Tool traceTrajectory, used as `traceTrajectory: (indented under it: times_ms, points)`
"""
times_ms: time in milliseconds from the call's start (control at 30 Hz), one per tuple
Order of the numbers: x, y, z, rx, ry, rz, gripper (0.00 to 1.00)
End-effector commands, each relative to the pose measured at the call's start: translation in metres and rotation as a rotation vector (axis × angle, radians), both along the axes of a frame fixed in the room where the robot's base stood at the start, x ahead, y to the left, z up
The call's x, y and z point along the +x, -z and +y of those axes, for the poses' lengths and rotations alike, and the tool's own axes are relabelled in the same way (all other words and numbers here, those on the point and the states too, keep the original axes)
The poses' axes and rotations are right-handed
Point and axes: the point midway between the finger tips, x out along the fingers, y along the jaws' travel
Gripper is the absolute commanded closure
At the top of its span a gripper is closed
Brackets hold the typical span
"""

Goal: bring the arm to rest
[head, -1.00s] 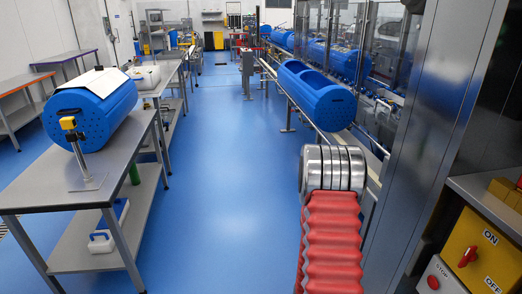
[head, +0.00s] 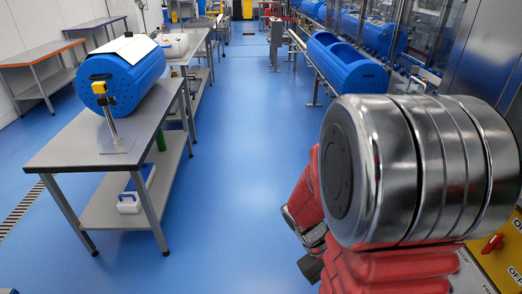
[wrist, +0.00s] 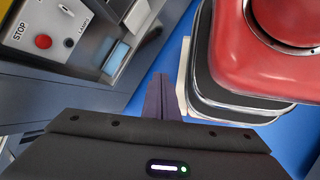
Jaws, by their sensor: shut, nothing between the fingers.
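My gripper (wrist: 160,82) shows in the wrist view as two dark purple fingers, closed together with nothing between them. They extend from a dark body across the bottom of that view. Behind and below the fingers are blue floor and grey panels. In the head view my arm is folded close to the camera, with a large metal joint and red sleeves at the right. The joint hides part of the right side there, and I cannot make out the fingertips in that view.
A control panel with a red STOP button (wrist: 43,41) is at upper left in the wrist view. In the head view, a grey table (head: 70,152) with a blue tub (head: 135,85) stands left, and a conveyor with blue tubs (head: 345,66) right. The blue floor (head: 235,170) between is clear.

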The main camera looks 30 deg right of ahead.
Motion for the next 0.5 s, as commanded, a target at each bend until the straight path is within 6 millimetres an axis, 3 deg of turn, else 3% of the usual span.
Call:
traceTrajectory:
  times_ms: [500]
  points:
    - [0.077,-0.062,0.083,0.085,0.068,-0.460,1.00]
